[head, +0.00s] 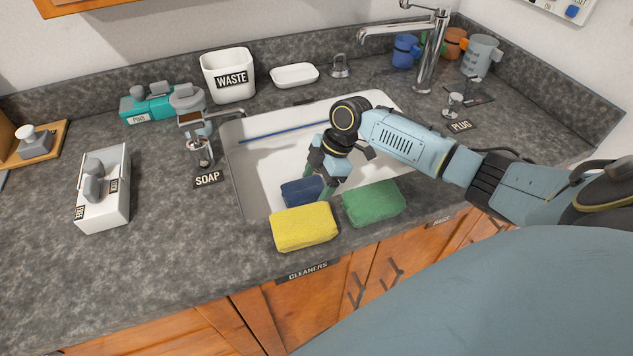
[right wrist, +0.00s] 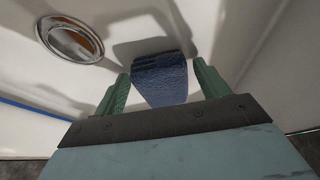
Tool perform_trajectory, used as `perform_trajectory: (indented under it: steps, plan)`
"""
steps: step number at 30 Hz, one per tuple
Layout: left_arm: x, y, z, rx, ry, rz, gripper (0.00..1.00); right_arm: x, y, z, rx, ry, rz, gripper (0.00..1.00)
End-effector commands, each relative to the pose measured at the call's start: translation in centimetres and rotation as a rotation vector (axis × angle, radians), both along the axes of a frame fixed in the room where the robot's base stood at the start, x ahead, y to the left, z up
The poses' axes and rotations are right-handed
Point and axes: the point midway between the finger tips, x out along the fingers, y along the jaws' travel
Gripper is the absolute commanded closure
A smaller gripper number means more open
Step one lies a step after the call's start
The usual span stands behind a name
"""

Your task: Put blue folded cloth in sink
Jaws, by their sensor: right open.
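The blue folded cloth (head: 301,191) is in the white sink (head: 255,175), near its front edge, in the head view. In the right wrist view the blue cloth (right wrist: 160,80) shows between and beyond the green fingertips, with a shadow beside it on the sink surface. My right gripper (head: 328,180) is over the sink and points down beside the cloth. Its fingers (right wrist: 160,88) are spread apart, and I see no grip on the cloth. Part of the cloth is hidden by the gripper and the yellow cloth in the head view. My left gripper is not in view.
A yellow folded cloth (head: 304,228) and a green one (head: 374,204) lie at the sink's front edge. The faucet (head: 430,50) and mugs stand at the back right. A soap dispenser (head: 190,105) is left of the sink. A drain (right wrist: 72,40) shows in the wrist view.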

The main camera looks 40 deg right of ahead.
Motion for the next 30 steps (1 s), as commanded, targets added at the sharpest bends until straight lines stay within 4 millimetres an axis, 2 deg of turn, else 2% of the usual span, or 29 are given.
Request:
perform_trajectory:
  steps: [4, 7, 18, 21, 25, 30]
  plan:
    - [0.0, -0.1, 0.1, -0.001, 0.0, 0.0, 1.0, 0.0, 0.0, 0.4, 0.0, -0.001, 0.0, 0.26]
    - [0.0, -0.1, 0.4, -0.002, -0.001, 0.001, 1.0, 0.0, -0.6, 1.5, -0.003, -0.002, -0.001, 0.26]
    - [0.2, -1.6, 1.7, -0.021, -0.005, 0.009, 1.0, -0.7, -3.4, 8.6, -0.003, -0.003, 0.0, 0.26]
    - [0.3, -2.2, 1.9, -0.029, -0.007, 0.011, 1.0, -0.9, -4.0, 10.0, -0.001, -0.002, -0.001, 0.26]
    - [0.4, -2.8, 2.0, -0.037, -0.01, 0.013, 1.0, -1.0, -4.4, 11.0, 0.0, -0.001, 0.001, 0.26]
    - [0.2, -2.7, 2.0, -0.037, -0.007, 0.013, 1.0, -1.1, -4.6, 11.4, 0.0, 0.0, 0.0, 0.26]
